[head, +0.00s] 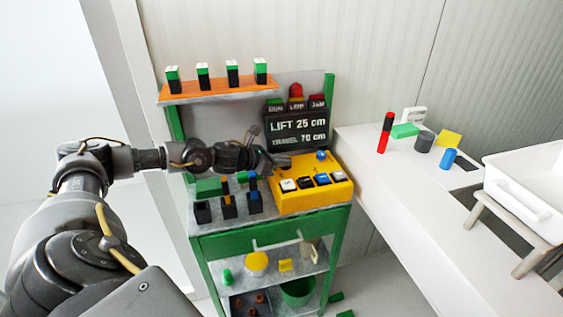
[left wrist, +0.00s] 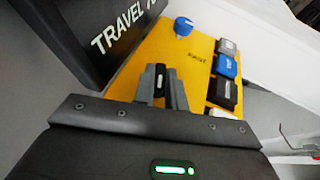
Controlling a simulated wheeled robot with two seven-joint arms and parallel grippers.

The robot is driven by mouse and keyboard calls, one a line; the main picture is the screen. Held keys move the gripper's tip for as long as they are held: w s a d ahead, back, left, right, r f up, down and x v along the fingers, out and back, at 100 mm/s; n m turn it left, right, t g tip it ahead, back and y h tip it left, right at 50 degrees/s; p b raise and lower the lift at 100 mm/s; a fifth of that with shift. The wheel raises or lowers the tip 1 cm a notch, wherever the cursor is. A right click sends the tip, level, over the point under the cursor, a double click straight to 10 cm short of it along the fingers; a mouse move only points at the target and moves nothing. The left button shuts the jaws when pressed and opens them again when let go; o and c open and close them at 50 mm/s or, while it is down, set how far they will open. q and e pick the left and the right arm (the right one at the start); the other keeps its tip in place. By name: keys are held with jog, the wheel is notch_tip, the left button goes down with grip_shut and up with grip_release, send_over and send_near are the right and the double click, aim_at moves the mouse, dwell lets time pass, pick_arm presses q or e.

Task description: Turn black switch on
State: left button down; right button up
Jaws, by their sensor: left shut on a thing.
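The yellow control box (head: 315,200) stands on the green cart's top; it also fills the middle of the left wrist view (left wrist: 190,55). A black switch with a white mark (left wrist: 159,79) sits on the box's upper face. My left gripper (head: 282,163), also in the left wrist view (left wrist: 160,90), is shut on this switch, one grey finger on each side. The fingers hide its lower part, and I cannot tell its on or off position. A blue knob (left wrist: 183,26) stands beyond it. A blue button (left wrist: 226,67) and a black button (left wrist: 224,92) lie to the right. My right gripper is out of view.
The dark sign (head: 297,130) with coloured lamps stands behind the box, close to my left gripper. Several black holders (head: 228,208) stand left of the box. An orange shelf (head: 215,89) is above. A white table (head: 390,170) with small objects is at right.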

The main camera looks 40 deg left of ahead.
pick_arm(q)
jog(key=c, duration=1.4)
grip_release()
jog(key=shift+c, duration=0.2)
jog(key=shift+r, duration=0.2)
notch_tip(320, 180, up, 2)
jog(key=shift+r+b, duration=0.15)
jog(key=shift+b, duration=0.6)
jog(key=s+d+r+b, duration=0.1)
jog(key=s+d+r, duration=0.7)
jog(key=s+r, duration=0.2)
jog(key=shift+s+d+r, duration=0.2)
jog(key=shift+s+d, duration=0.05)
jog(key=shift+s, duration=0.35)
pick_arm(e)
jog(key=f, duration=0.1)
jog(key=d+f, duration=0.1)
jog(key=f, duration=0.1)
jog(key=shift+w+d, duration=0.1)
